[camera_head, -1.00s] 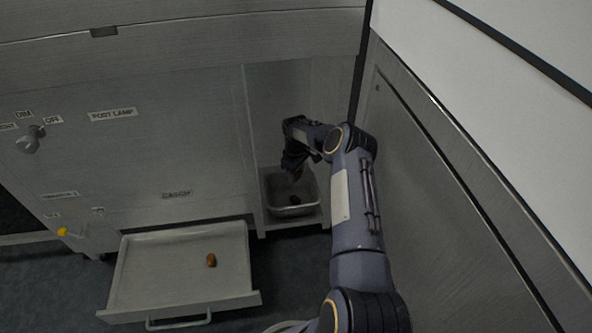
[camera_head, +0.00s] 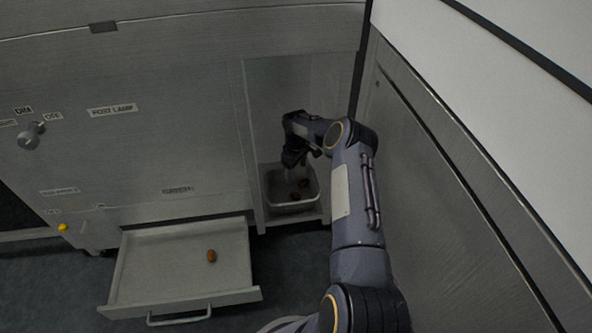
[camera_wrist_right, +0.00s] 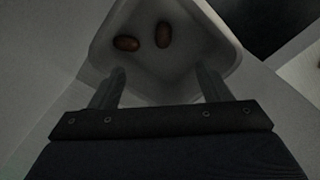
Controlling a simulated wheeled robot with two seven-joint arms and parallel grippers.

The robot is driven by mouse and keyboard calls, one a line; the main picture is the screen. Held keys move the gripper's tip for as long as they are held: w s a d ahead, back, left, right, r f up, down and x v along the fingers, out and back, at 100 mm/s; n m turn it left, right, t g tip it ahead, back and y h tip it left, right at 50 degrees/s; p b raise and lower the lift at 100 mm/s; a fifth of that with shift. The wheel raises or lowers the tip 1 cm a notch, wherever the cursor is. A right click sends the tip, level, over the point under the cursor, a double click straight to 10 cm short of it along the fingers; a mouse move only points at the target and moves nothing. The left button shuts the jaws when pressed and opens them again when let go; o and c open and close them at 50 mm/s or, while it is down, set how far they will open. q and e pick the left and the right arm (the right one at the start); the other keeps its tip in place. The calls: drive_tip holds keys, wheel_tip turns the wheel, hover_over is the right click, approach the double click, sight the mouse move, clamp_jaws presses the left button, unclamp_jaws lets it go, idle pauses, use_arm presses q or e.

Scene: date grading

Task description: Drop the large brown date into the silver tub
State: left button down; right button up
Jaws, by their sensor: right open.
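The silver tub (camera_head: 316,190) stands in the open bay at the right of the cabinet. Two brown dates lie inside it; the wrist view shows one date (camera_wrist_right: 126,43) at the left and another date (camera_wrist_right: 163,35) beside it, apart. I cannot tell which of them is the large one. My right gripper (camera_head: 292,170) is just above the tub, pointing down, with its fingers apart and nothing between them. In the wrist view the open fingers (camera_wrist_right: 160,88) reach over the near part of the tub. My left gripper is not in view.
A pulled-out drawer (camera_head: 150,285) at the lower left holds one brown date (camera_head: 211,256). A knob (camera_head: 30,136) and a yellow button (camera_head: 63,228) are on the cabinet front. A metal panel (camera_head: 450,200) stands close on the right of my arm.

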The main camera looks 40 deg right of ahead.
wheel_tip(320, 180, up, 6)
drive_tip(key=p, duration=0.2)
drive_tip(key=shift+r, duration=0.25)
